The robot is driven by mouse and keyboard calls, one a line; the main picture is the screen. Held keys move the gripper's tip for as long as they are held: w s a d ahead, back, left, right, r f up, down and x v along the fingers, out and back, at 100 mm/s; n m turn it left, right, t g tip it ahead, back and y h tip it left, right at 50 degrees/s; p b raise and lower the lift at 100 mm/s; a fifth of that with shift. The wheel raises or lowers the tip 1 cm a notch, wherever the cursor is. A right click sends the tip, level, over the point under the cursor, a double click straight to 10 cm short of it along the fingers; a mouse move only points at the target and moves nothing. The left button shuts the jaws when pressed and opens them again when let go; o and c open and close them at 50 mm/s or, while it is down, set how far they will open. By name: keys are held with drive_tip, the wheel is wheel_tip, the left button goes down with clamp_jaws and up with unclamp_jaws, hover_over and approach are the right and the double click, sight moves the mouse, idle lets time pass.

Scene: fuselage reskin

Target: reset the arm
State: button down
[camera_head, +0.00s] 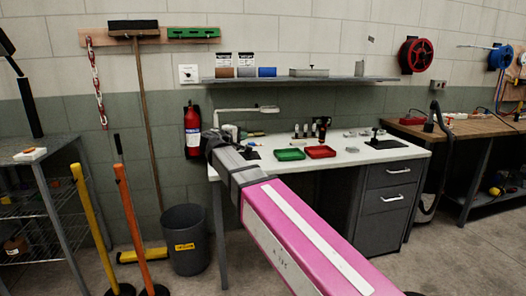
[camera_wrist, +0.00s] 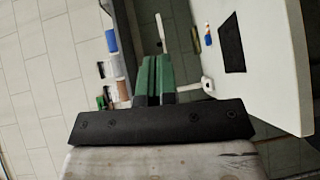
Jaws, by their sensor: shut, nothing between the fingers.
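My arm (camera_head: 295,235), pink with a white strip, reaches from the bottom right of the head view towards the left end of the white workbench. My gripper (camera_head: 213,138) is at its far end, in front of the wall and by the bench's left corner. In the wrist view my gripper (camera_wrist: 154,58) shows two green fingers side by side beyond a dark bolted plate. They are shut and empty. The head view shows the fingers too small to make out.
The white workbench (camera_head: 350,150) holds a green tray (camera_head: 290,154), a red tray (camera_head: 321,152) and small tools. A shelf (camera_head: 345,79) hangs above it. A fire extinguisher (camera_head: 193,135) is on the wall left of my gripper. A dark bin (camera_head: 186,225) stands below.

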drive_tip(key=s+d+f+m+g+y, duration=0.15)
drive_tip(key=d+f+g, duration=0.25)
drive_tip(key=d+f, duration=0.65)
drive_tip(key=s+d+f+m+g+y, duration=0.1)
drive_tip(key=s+d+f+m+g, duration=0.45)
drive_tip(key=f, duration=0.85)
drive_tip(key=s+d+f+m+g+y, duration=0.2)
drive_tip(key=s+d+f+y, duration=0.1)
drive_tip(key=s+d+f, duration=0.2)
drive_tip(key=s+d+f+m+g+y, duration=0.2)
drive_tip(key=s+d+f+y, duration=0.2)
drive_tip(key=s+f, duration=0.5)
drive_tip(key=shift+d+f, duration=1.2)
drive_tip(key=shift+f, duration=1.3)
